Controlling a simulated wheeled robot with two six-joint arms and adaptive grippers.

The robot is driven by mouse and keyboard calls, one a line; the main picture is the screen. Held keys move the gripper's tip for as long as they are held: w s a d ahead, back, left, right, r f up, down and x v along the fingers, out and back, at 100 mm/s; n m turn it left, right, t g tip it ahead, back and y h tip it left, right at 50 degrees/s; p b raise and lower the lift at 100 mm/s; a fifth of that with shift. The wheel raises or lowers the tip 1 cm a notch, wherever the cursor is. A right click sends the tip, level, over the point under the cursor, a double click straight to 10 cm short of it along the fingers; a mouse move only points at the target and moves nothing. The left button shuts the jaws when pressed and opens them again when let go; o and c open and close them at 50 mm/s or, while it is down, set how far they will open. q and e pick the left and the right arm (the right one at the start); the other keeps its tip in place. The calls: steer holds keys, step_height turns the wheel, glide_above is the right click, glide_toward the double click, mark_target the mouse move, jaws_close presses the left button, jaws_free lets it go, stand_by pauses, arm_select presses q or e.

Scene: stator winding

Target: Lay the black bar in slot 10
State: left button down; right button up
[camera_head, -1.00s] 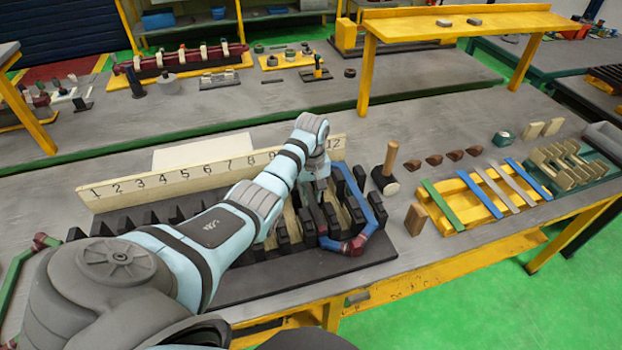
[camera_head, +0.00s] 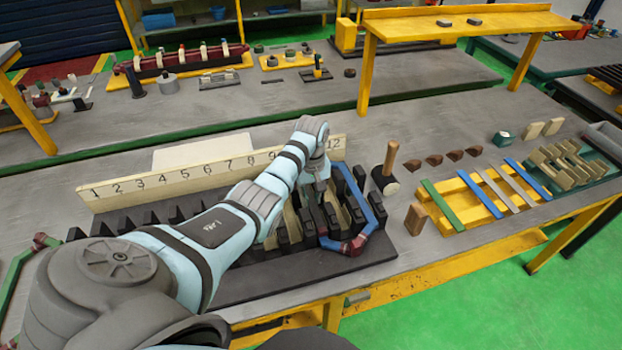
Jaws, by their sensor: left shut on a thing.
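The dark slotted stator block (camera_head: 280,255) stands on the bench, with a number board (camera_head: 205,175) marked from 1 to 12 behind it. My left arm reaches across the block and hides several slots and the numbers 10 and 11. My left gripper (camera_head: 319,182) points down over the right part of the block, left of a blue coil (camera_head: 373,205) with dark red ends. It is shut on a dark thing, taken as the black bar, which can hardly be told apart from the dark teeth. Which slot lies below it cannot be told. My right gripper is not in view.
A mallet (camera_head: 387,172) stands close right of the block, near a wooden block (camera_head: 415,218). Farther right is a yellow rack (camera_head: 465,205) with green, blue and grey strips. Several brown wedges (camera_head: 453,156) lie behind it. A yellow shelf (camera_head: 455,22) rises at the back.

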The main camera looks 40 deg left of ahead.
mark_target(311, 200)
arm_select(q)
steer(key=shift+f, duration=0.1)
steer(key=c, duration=1.3)
jaws_free()
steer(key=shift+c, duration=0.2)
steer(key=shift+r+p, duration=0.85)
steer(key=shift+p, duration=0.2)
step_height(311, 200, up, 7)
steer(key=shift+r, duration=0.2)
